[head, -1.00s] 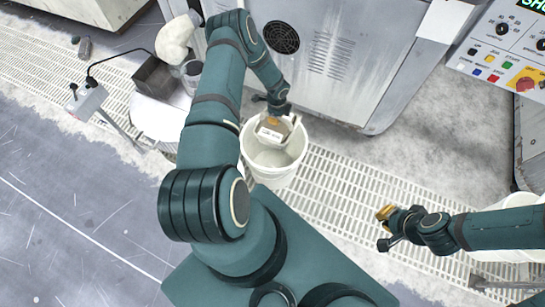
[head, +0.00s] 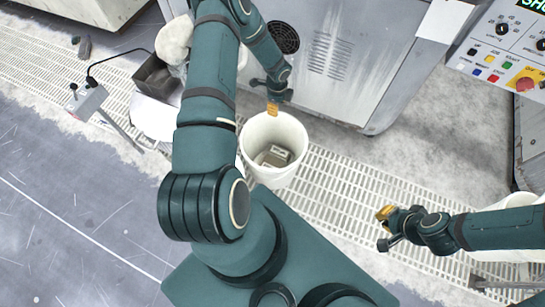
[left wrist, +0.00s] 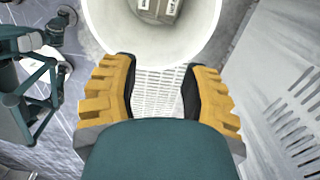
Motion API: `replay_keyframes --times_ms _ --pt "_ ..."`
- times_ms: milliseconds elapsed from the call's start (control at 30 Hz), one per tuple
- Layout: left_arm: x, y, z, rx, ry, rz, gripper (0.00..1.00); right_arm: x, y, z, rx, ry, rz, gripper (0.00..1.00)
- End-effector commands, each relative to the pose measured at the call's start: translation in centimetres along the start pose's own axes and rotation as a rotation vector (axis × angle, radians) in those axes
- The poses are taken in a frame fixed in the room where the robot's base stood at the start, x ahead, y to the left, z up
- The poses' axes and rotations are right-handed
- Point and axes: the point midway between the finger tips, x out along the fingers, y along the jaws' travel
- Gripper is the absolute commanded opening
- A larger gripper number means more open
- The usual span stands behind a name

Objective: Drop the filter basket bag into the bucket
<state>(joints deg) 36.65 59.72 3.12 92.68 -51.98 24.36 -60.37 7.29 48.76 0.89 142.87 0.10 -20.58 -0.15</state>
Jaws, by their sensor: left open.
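The white bucket (head: 274,150) stands on the grating at the foot of the machine. The filter basket bag (head: 274,155), a small grey-brown boxy thing with pale labels, lies inside at the bottom of the bucket. In the left wrist view the bag (left wrist: 160,9) shows at the top edge, partly cut off, within the bucket (left wrist: 150,48). My left gripper (head: 272,108) is above the far rim of the bucket. Its yellow fingers are apart and empty in the left wrist view (left wrist: 160,92). My right gripper (head: 384,228) is over the grating at right, away from the bucket; its opening is unclear.
A grey machine cabinet (head: 350,60) stands just behind the bucket. A control panel (head: 510,45) is at upper right. The grating right of the bucket is clear.

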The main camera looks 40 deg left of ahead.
Motion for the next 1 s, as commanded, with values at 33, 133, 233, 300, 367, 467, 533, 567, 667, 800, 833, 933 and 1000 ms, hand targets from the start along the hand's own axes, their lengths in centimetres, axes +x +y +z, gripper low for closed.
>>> replay_keyframes --times_ms 33,133,233,300,367,467,533,567,667,800,833,933,1000 --pt "-1.0 -0.1 0.0 0.000 0.000 -0.002 0.45 0.0 0.0 0.0 0.000 0.000 0.000 0.00" --pt "-2.2 -0.1 0.0 -0.001 0.001 -0.002 0.45 0.0 0.0 0.0 0.000 0.000 0.000 0.00" --pt "-3.0 0.0 0.0 0.001 0.000 0.000 0.45 0.0 0.0 0.0 0.000 0.000 0.000 0.00" --pt "-3.4 0.0 0.0 0.001 0.000 0.000 0.45 0.0 0.0 0.0 0.000 0.000 0.000 0.00" --pt "-3.5 0.0 0.0 0.001 0.000 0.000 0.45 0.0 0.0 0.0 0.000 0.000 0.000 0.00" --pt "-3.5 0.0 0.0 0.001 0.000 0.000 0.45 0.0 0.0 0.0 0.000 0.000 0.000 0.00" --pt "-3.5 0.0 0.0 0.001 0.000 0.000 0.45 0.0 0.0 0.0 0.000 0.000 0.000 0.00" --pt "-3.5 0.0 0.0 0.001 0.000 0.000 0.45 0.0 0.0 0.0 0.000 0.000 0.000 0.00" --pt "-3.5 0.0 0.0 0.001 0.000 0.000 0.45 0.0 0.0 0.0 0.000 0.000 0.000 0.00" --pt "-3.5 0.0 0.0 0.001 0.000 0.000 0.45 0.0 0.0 0.0 0.000 0.000 0.000 0.00" --pt "-3.5 0.0 -0.1 0.000 0.001 0.000 0.45 0.0 0.0 0.0 0.000 0.000 0.000 0.00" --pt "-3.5 0.4 -1.4 -0.025 0.025 0.000 0.45 0.0 0.0 0.0 0.000 0.000 0.000 0.00" --pt "-3.7 1.1 -3.7 -0.074 0.066 0.003 0.45 0.0 0.0 0.0 0.000 0.000 0.000 0.00"
